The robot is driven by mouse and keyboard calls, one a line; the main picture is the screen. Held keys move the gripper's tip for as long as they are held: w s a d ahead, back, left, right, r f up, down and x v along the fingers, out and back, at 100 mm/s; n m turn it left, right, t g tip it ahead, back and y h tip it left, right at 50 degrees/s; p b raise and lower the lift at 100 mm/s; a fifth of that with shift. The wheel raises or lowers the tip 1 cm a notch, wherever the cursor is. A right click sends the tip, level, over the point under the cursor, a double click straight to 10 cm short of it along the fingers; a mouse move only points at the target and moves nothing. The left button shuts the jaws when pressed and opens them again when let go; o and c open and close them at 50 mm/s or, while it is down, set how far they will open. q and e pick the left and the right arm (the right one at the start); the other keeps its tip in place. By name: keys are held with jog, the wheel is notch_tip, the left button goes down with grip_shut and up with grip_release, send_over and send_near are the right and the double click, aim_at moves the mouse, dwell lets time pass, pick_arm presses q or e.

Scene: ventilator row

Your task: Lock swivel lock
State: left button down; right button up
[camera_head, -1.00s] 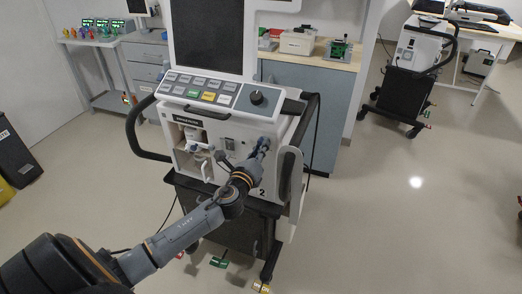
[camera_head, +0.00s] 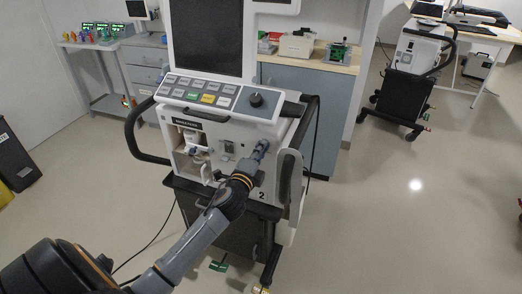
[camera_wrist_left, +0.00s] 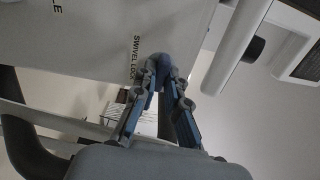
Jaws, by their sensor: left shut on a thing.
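The ventilator (camera_head: 268,182) stands in front of me with its front panel facing me. The swivel lock (camera_wrist_left: 172,48) shows in the left wrist view as a dark blue piece at the panel, beside the printed words SWIVEL LOCK. My left gripper (camera_head: 262,147) reaches the right part of the panel, below the dial. In the left wrist view the fingertips of the left gripper (camera_wrist_left: 160,76) close around the swivel lock and hide much of it. Its exact turn angle cannot be told. My right gripper is not in view.
A black handle (camera_head: 134,135) curves out at the ventilator's left side. An open bay with white fittings (camera_head: 190,150) lies left of my gripper. A bench with boxes (camera_head: 345,60) stands behind. The floor on the right is clear up to another machine (camera_head: 408,80).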

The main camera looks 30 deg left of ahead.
pick_arm(q)
jog(key=shift+n, duration=0.5)
jog(key=c, duration=1.4)
grip_release()
jog(key=shift+a, duration=0.1)
jog(key=v, duration=1.2)
